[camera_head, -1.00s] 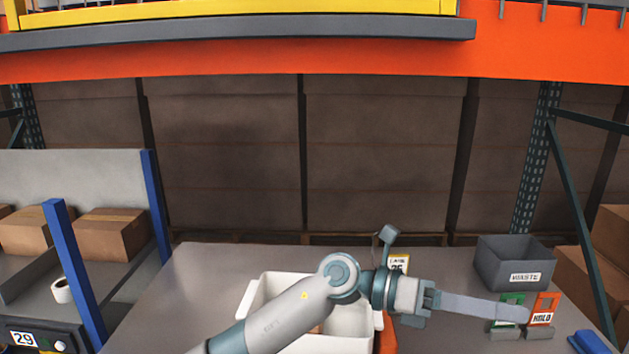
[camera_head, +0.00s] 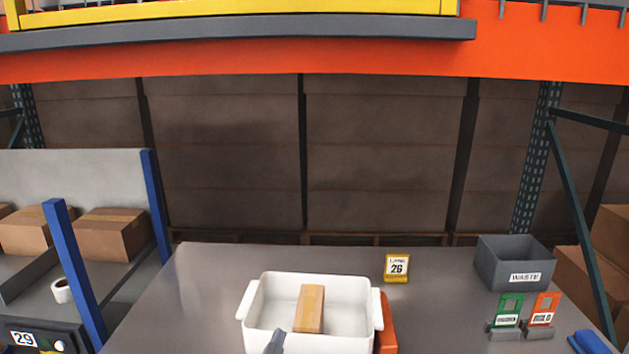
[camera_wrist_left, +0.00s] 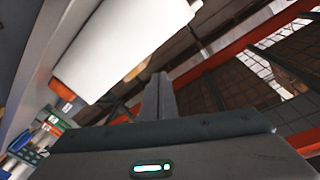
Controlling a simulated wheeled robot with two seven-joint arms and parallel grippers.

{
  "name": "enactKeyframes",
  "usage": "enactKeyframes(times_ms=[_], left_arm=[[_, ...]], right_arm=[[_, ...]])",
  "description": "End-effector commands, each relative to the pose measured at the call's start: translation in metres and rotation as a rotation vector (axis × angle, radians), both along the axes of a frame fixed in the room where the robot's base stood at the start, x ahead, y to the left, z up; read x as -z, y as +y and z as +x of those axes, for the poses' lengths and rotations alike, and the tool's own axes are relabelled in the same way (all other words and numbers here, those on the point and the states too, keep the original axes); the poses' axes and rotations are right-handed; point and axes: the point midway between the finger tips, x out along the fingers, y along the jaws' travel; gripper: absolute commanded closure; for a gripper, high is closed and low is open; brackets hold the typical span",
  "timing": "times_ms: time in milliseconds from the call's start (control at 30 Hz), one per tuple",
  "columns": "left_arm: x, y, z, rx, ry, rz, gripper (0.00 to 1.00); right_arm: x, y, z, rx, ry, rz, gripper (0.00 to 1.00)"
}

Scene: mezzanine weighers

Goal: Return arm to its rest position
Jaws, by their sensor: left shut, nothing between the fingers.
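My left gripper (camera_head: 274,343) shows only as a grey tip at the bottom edge of the head view, in front of the white bin. In the left wrist view the left gripper (camera_wrist_left: 157,92) has its fingers together with nothing between them. The rest of the left arm is out of the head view. My right gripper is in neither view.
The white bin (camera_head: 262,305) holds a brown block (camera_head: 311,309). An orange object (camera_head: 388,328) is beside it. A yellow card marked 26 (camera_head: 397,268), green (camera_head: 508,308) and red (camera_head: 543,308) holders and a grey waste box (camera_head: 512,266) stand on the grey table (camera_head: 215,275).

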Motion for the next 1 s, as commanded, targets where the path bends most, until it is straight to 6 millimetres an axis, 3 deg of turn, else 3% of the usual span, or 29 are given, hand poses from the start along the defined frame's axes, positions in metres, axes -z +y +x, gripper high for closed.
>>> enactKeyframes(times_ms=[33,200,433,600,1000], left_arm=[[0.026,0.016,-0.013,-0.032,0.089,-0.025,1.0],[0.108,0.062,-0.067,-0.134,0.392,-0.096,1.0],[0.194,0.109,-0.17,-0.252,0.778,-0.168,1.0],[0.225,0.126,-0.233,-0.305,0.973,-0.194,1.0],[0.251,0.146,-0.33,-0.374,1.244,-0.215,1.0]], right_arm=[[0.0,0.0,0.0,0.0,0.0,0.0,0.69],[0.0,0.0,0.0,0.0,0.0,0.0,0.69],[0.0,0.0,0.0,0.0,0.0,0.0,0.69],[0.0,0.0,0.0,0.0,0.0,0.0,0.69],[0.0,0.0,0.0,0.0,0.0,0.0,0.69]])
